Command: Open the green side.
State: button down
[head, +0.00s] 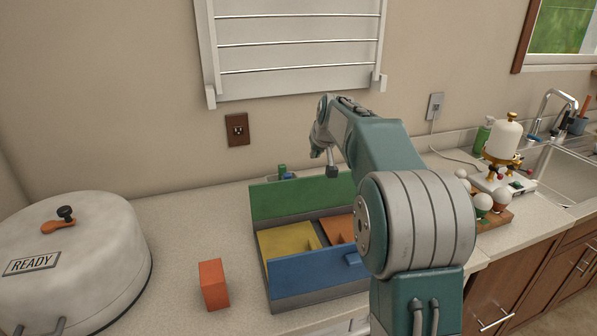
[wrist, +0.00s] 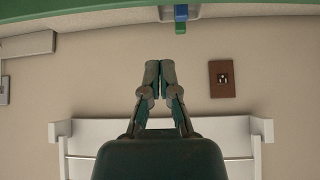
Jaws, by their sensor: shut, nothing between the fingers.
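The box (head: 318,297) on the counter has a green side (head: 290,201) standing upright at its back and a blue side (head: 320,273) at its front. A small green and blue tab (head: 283,171) shows just behind the green side's top edge. In the wrist view the green side (wrist: 70,16) runs along the top, with the tab (wrist: 181,14) below its edge. My gripper (head: 315,153) is above the box near the green side, apart from it. In the wrist view my gripper (wrist: 160,70) has its fingers together, with nothing held. The box's right end is hidden behind my arm.
Yellow (head: 285,240) and orange (head: 338,228) panels lie inside the box. An orange block (head: 213,284) stands to its left, and a white round pot (head: 75,260) farther left. A wall rack (head: 295,50) hangs behind.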

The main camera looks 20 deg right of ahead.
aim_at(313, 191)
jog(key=shift+w+d+f, duration=0.15)
jog(key=shift+w+f, duration=0.05)
jog(key=shift+w, duration=0.2)
jog(key=shift+w+d+f, duration=0.1)
jog(key=shift+w+f, duration=0.05)
jog(key=shift+w, duration=0.25)
jog(key=x, duration=1)
jog(key=shift+s+a+r, duration=0.1)
jog(key=shift+s+a, duration=0.05)
jog(key=shift+s, duration=0.95)
jog(key=shift+s+a+r, duration=0.1)
jog(key=shift+s+a, duration=0.05)
jog(key=shift+s, duration=0.95)
jog(key=shift+a, duration=0.1)
